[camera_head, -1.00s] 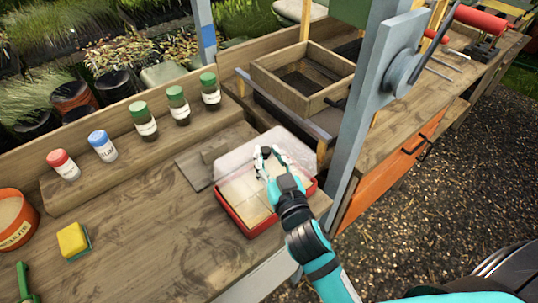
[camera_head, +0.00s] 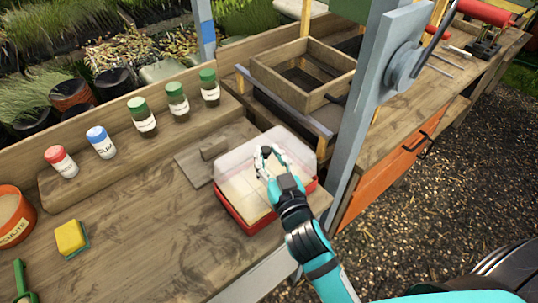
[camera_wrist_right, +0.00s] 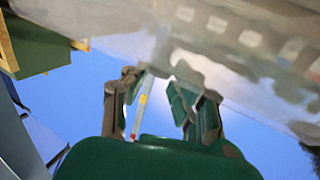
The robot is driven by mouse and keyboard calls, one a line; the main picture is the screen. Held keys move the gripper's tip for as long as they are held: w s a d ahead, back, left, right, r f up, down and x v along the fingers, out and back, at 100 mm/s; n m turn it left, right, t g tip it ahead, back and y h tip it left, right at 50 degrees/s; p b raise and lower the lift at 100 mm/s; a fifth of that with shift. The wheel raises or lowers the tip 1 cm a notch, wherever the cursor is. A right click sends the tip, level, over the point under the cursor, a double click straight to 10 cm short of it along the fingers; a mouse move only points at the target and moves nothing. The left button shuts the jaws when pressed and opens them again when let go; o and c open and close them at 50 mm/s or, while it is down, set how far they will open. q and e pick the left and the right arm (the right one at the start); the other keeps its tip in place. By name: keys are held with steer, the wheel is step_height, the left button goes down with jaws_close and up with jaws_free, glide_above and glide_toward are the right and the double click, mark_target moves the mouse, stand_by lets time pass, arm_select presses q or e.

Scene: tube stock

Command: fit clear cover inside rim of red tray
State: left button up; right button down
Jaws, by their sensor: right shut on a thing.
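The red tray (camera_head: 240,215) sits near the front right corner of the wooden bench, with pale contents showing in it. The clear cover (camera_head: 232,165), a see-through box shape, stands over the tray, roughly level. Its lower edge is close to the tray's rim; I cannot tell whether it is inside all around. My right gripper (camera_head: 267,158) is at the top of the cover and shut on it. In the right wrist view, the fingers (camera_wrist_right: 162,100) meet a translucent sheet of the cover (camera_wrist_right: 120,45). My left gripper is out of view.
A flat wooden board with a block (camera_head: 215,150) lies just left of the tray. A grey post (camera_head: 352,130) rises close to its right. A wooden box (camera_head: 300,75) stands behind. Several capped bottles (camera_head: 142,118) line the shelf; a yellow sponge (camera_head: 70,237) lies front left.

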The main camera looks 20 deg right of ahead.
mark_target(270, 165)
steer(key=shift+f, duration=0.15)
stand_by(0.3)
steer(key=shift+f+b, duration=0.6)
steer(key=shift+f, duration=0.1)
steer(key=shift+f+b, duration=0.65)
steer(key=shift+f, duration=0.1)
steer(key=shift+f, duration=0.7)
stand_by(1.9)
steer(key=c, duration=1)
jaws_free()
steer(key=shift+r, duration=0.1)
